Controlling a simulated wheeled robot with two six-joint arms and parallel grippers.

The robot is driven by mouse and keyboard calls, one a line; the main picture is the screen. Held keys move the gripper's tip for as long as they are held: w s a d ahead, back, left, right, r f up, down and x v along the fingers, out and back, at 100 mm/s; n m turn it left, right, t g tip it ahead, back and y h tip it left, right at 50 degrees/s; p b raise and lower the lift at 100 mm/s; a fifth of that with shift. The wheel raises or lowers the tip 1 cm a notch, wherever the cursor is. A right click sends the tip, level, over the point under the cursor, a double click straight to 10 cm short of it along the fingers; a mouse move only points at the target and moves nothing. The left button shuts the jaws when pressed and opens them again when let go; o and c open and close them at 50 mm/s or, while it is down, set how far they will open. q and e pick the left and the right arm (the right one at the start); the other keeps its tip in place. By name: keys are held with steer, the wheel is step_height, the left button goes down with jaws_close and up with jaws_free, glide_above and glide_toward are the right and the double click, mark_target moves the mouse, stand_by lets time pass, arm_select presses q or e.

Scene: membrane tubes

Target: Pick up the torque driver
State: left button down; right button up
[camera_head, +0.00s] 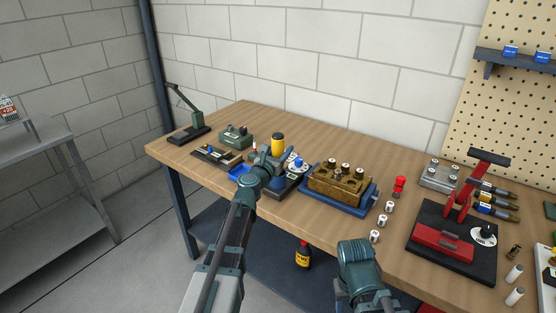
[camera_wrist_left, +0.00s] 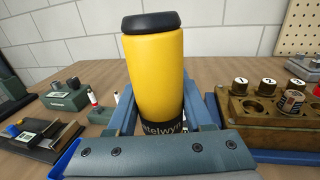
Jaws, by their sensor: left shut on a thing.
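The torque driver, a yellow cylinder with a black cap and a dark lettered band (camera_wrist_left: 155,70), stands upright in the middle of the left wrist view. In the head view its yellow top (camera_head: 278,143) shows just beyond my left gripper (camera_head: 270,162). The blue-grey fingers of my left gripper are shut around its lower part, one on each side. Its lower end is hidden behind the gripper body, so I cannot tell whether it is clear of the table. My right arm shows at the bottom of the head view, but its fingers do not show.
A brass block with numbered caps (camera_head: 338,180) sits in a blue tray (camera_head: 367,205) right of the driver. A blue bin (camera_head: 238,169) and a green block (camera_head: 235,136) are on its left. A red press (camera_head: 445,243) stands farther right on the wooden bench (camera_head: 165,146). The wall is behind.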

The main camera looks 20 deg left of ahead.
steer(key=shift+r, duration=0.15)
step_height(320, 180, up, 10)
steer(key=p, duration=1)
stand_by(1.5)
